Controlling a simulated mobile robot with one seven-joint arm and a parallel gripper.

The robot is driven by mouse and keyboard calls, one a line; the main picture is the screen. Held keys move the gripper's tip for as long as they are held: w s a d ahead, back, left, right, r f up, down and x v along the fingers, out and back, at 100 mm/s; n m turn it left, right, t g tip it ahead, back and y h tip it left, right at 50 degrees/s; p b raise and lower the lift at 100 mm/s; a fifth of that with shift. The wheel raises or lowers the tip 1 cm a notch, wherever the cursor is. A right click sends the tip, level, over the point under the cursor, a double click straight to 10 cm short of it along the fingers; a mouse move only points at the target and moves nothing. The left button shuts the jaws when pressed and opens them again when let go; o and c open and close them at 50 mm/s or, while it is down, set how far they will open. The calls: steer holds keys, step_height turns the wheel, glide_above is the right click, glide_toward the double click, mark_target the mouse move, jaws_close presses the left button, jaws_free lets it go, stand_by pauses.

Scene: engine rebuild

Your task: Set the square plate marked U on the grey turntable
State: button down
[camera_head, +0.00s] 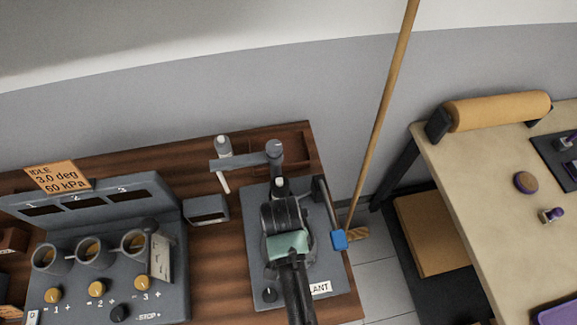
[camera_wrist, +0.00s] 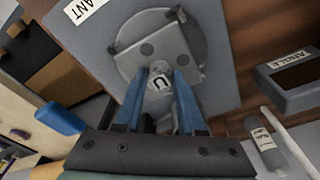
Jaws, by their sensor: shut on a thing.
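My gripper (camera_wrist: 161,76) is shut on the square plate (camera_wrist: 187,58) marked U, with its blue fingers either side of the part bearing the white U label. The plate is grey with dark round spots. The grey round turntable (camera_wrist: 133,28) shows behind and around the plate in the wrist view. I cannot tell whether plate and turntable touch. In the head view my gripper (camera_head: 283,216) is over the grey bench unit, and its body and my arm hide the plate and most of the turntable.
The turntable's base (camera_head: 262,208) carries a post with an arm (camera_head: 274,152) and a blue-ended lever (camera_head: 339,239). A small display box (camera_head: 206,210) stands to its left. A console with knobs (camera_head: 105,270) is at far left, a wooden pole (camera_head: 383,110) and pale table (camera_head: 480,180) at right.

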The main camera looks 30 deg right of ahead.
steer(key=shift+f, duration=0.85)
stand_by(1.1)
steer(key=shift+r+p, duration=0.1)
steer(key=shift+p, duration=0.2)
stand_by(0.4)
steer(key=shift+f, duration=0.25)
stand_by(0.6)
steer(key=shift+c, duration=2.1)
jaws_free()
steer(key=shift+r, duration=0.1)
step_height(320, 180, up, 7)
steer(key=p, duration=0.8)
steer(key=shift+r, duration=0.2)
